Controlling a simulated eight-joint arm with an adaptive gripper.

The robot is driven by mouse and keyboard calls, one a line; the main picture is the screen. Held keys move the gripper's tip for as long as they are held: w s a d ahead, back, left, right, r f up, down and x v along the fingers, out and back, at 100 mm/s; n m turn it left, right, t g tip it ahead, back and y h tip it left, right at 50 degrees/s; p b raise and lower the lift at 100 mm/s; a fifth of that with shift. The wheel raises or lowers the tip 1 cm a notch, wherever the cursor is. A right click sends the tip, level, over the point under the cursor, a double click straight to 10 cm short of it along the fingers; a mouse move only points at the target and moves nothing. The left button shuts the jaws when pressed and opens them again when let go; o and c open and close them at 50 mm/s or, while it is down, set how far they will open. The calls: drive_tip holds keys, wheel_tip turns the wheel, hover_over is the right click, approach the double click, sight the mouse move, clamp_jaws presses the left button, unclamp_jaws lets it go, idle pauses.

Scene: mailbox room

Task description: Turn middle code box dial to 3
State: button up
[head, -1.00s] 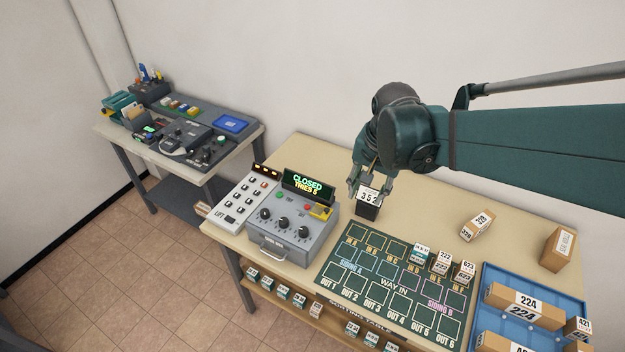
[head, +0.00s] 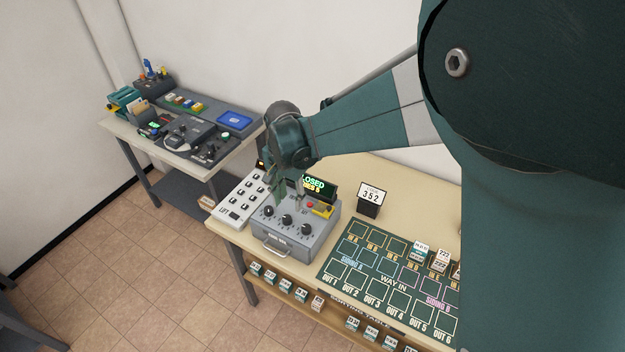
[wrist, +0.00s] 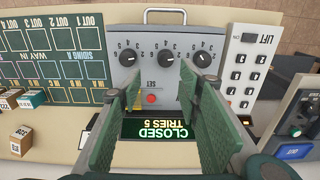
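The grey code box (head: 262,240) stands on the table with three black dials in a row on top. The middle dial (head: 287,219) also shows upside down in the wrist view (wrist: 165,56), with numbers around it; I cannot read its pointer for certain. The left dial (head: 268,211) and right dial (head: 306,230) flank it. The display (wrist: 160,130) reads CLOSED, TRIES 5. My gripper (head: 285,196) hangs over the back of the box, apart from the dials. In the wrist view its two fingers (wrist: 160,88) are spread and empty.
A white LIFT keypad (head: 238,203) stands close left of the box. A red button (head: 310,204) and a yellow part (head: 323,211) sit near the dials.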

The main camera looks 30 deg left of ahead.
sight(287, 217)
drive_tip(key=shift+s+a+f, duration=0.4)
drive_tip(key=shift+a, duration=0.25)
drive_tip(key=shift+f, duration=0.1)
drive_tip(key=shift+f, duration=3.8)
drive_tip(key=c, duration=0.9)
